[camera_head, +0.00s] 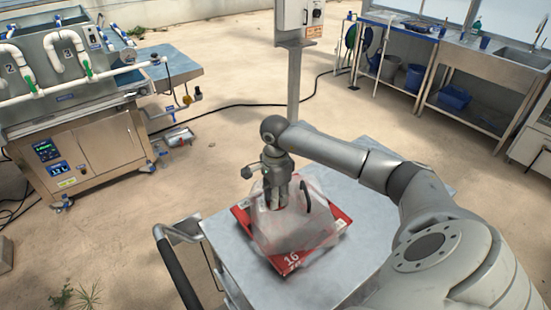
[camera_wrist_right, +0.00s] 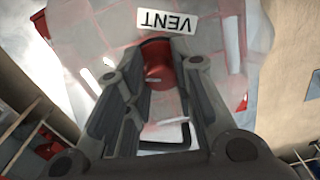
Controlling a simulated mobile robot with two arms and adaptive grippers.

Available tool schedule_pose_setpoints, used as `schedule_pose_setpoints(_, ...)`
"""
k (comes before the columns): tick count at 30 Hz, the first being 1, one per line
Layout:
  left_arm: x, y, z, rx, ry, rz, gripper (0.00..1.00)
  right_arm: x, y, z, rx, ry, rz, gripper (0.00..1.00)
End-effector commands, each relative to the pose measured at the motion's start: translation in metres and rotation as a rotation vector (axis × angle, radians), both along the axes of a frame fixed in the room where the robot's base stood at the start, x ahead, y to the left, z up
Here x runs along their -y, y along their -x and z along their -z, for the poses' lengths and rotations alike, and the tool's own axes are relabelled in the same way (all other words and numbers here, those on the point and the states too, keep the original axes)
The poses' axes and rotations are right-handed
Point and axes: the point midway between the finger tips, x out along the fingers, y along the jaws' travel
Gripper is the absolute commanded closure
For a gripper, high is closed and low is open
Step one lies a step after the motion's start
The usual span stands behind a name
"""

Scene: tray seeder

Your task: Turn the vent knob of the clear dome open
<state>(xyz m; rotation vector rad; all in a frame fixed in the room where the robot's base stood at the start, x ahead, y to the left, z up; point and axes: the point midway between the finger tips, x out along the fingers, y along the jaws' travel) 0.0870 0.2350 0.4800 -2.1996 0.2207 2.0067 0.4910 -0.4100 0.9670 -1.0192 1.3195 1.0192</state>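A clear dome (camera_head: 292,236) stands on a red tray (camera_head: 318,245) on the metal-topped cart. My right gripper (camera_head: 277,197) points down at the top of the dome. In the right wrist view, the red vent knob (camera_wrist_right: 158,62) sits between the two fingers of my right gripper (camera_wrist_right: 160,72). The fingers reach it from both sides and appear closed on it. A white label reading VENT (camera_wrist_right: 165,21) lies beside the knob, upside down in this view. A dark curved handle (camera_head: 306,198) rises from the dome near the gripper. My left gripper is in neither view.
The cart top (camera_head: 240,257) is bare around the tray, with a push handle (camera_head: 177,265) at its left. A post with a grey box (camera_head: 298,18) stands behind the cart. A steel machine (camera_head: 80,130) is at left, a sink bench (camera_head: 490,65) at back right.

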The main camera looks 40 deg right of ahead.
Motion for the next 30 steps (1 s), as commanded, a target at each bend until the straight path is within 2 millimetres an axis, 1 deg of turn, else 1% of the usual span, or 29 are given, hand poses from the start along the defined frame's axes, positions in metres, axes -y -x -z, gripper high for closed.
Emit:
schedule_pose_setpoints(1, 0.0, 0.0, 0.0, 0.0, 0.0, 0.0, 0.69, 0.0, 0.0, 0.0, 0.0, 0.0, 0.0, 0.93)
schedule_pose_setpoints(3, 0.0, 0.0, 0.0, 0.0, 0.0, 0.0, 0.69, 0.0, 0.0, 0.0, 0.0, 0.0, 0.0, 1.0)
schedule_pose_setpoints(10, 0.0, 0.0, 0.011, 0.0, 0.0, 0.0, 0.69, 0.001, 0.0, 0.001, 0.001, 0.001, 0.073, 1.0)
schedule_pose_setpoints(19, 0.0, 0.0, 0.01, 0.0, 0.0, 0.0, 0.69, 0.0, 0.0, -0.001, 0.001, 0.0, 0.089, 1.0)
schedule_pose_setpoints(20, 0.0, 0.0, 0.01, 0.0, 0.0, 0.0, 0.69, 0.0, 0.0, -0.001, 0.001, 0.0, 0.089, 0.75)
schedule_pose_setpoints(24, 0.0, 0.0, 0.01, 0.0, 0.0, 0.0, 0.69, 0.0, 0.0, 0.0, 0.0, 0.0, 0.089, 0.57)
schedule_pose_setpoints(25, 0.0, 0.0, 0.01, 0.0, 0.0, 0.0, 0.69, 0.0, 0.0, 0.0, 0.0, 0.0, 0.088, 0.54)
schedule_pose_setpoints(30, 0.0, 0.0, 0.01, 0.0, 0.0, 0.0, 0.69, 0.0, 0.0, 0.0, 0.0, 0.0, 0.088, 0.54)
